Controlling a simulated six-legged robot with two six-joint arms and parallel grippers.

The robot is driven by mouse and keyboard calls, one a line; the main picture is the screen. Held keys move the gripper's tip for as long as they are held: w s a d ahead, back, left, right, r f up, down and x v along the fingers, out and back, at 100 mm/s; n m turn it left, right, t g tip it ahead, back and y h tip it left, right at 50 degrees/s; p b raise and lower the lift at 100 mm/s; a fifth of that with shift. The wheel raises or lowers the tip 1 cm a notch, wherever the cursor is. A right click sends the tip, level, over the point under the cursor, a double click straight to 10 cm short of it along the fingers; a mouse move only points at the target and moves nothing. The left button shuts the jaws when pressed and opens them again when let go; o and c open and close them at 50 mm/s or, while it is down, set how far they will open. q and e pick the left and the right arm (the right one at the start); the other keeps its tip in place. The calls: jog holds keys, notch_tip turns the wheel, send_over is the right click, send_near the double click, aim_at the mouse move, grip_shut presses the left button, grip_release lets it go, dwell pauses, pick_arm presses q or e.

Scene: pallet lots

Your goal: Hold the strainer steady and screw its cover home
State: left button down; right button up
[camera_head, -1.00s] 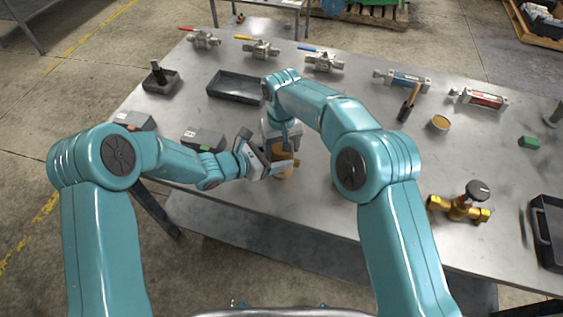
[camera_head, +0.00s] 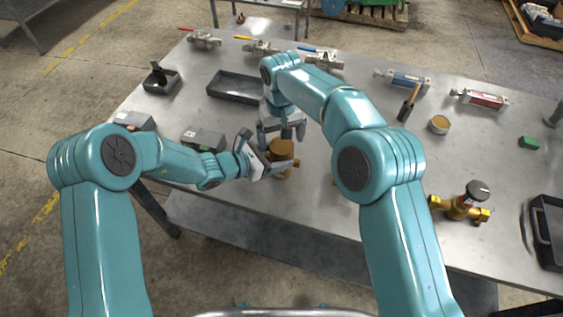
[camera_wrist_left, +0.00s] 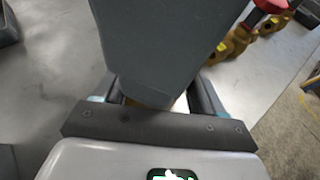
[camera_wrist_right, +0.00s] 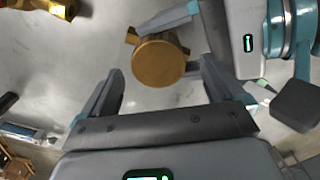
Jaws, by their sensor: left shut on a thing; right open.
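The brass strainer (camera_head: 283,152) stands near the table's front edge. In the right wrist view its round brass top (camera_wrist_right: 159,62) faces the camera, with a port sticking out at the side; I cannot tell how far the cover is screwed down. My left gripper (camera_head: 279,166) is shut on the strainer's body from the left. My right gripper (camera_head: 281,133) is open just above and behind the strainer, its fingers apart and clear of the top; it also shows in the right wrist view (camera_wrist_right: 162,88). In the left wrist view a grey gripper part (camera_wrist_left: 165,45) hides most of the strainer.
A brass valve with a dark knob (camera_head: 460,204) and a black tray (camera_head: 548,235) stand at the right. A round tan-topped tin (camera_head: 439,124) lies behind. Several ball valves (camera_head: 262,48) line the back.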

aim_at(282, 145)
jog(key=shift+r, duration=0.15)
jog(key=c, duration=0.3)
notch_tip(282, 145, up, 4)
jog(key=n, duration=0.6)
jog(key=shift+w+d+f, duration=0.1)
jog(key=shift+f, duration=0.15)
jog(key=shift+f, duration=0.1)
jog(key=shift+f, duration=3.95)
